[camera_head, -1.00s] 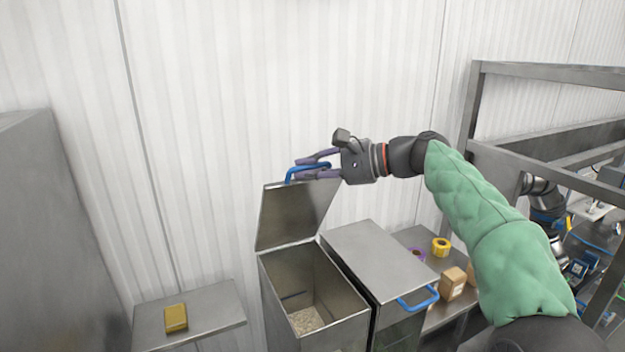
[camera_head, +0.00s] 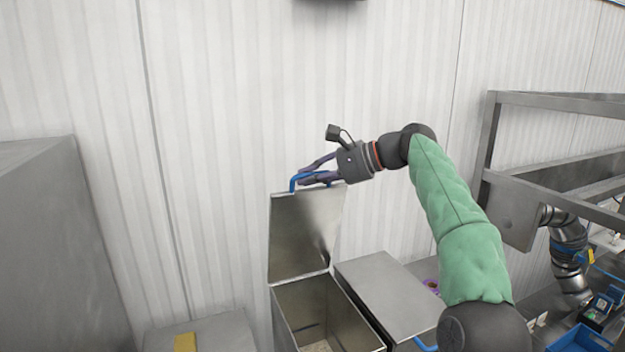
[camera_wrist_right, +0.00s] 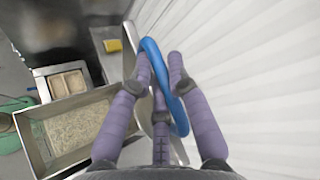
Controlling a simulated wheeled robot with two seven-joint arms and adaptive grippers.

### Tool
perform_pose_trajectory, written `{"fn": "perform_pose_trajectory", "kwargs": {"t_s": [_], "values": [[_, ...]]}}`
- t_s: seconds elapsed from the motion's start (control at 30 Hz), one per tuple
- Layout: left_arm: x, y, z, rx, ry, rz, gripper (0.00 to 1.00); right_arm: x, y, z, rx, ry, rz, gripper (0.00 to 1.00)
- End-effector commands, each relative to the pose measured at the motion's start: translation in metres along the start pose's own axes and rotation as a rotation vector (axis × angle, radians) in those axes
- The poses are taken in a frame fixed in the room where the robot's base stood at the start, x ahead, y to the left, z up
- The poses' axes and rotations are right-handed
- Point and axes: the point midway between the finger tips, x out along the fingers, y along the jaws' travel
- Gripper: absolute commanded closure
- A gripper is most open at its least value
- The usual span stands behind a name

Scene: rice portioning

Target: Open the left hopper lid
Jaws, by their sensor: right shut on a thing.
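The left hopper lid (camera_head: 303,235) stands raised, roughly upright, at the back of the left hopper (camera_head: 296,308). The hopper's opening faces up, and rice (camera_wrist_right: 80,130) shows inside it in the right wrist view. The lid's blue handle (camera_head: 294,182) is at its top edge. My right gripper (camera_head: 316,172) is at the top of the lid, shut on this handle. In the right wrist view the purple fingers (camera_wrist_right: 160,85) sit around the blue handle (camera_wrist_right: 177,110). My left gripper is not in view.
The right hopper's lid (camera_head: 388,293) is closed, with a blue handle (camera_head: 425,346) at its front. A yellow block (camera_head: 185,342) lies on a steel stand at the lower left. A steel frame (camera_head: 560,100) stands at the right. The white wall is close behind the lid.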

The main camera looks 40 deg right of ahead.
Motion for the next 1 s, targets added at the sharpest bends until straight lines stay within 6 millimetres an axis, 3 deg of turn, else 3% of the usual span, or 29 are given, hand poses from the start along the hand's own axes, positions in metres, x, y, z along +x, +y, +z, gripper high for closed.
{"fn": "perform_pose_trajectory", "kwargs": {"t_s": [0.4,0.43,0.5,0.83,1.0], "values": [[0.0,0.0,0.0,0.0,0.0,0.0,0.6,-0.003,-0.004,0.002,-0.003,0.002,-0.009,1.0],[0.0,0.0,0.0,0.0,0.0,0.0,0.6,-0.003,-0.004,0.002,-0.003,0.002,-0.009,0.76],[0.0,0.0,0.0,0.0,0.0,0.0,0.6,-0.003,-0.004,0.002,-0.003,0.002,-0.008,0.57],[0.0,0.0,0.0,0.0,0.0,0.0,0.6,-0.001,-0.002,0.001,0.0,0.001,-0.003,0.57],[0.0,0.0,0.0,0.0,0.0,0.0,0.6,-0.014,-0.002,0.0,0.0,0.003,-0.004,0.57]]}}
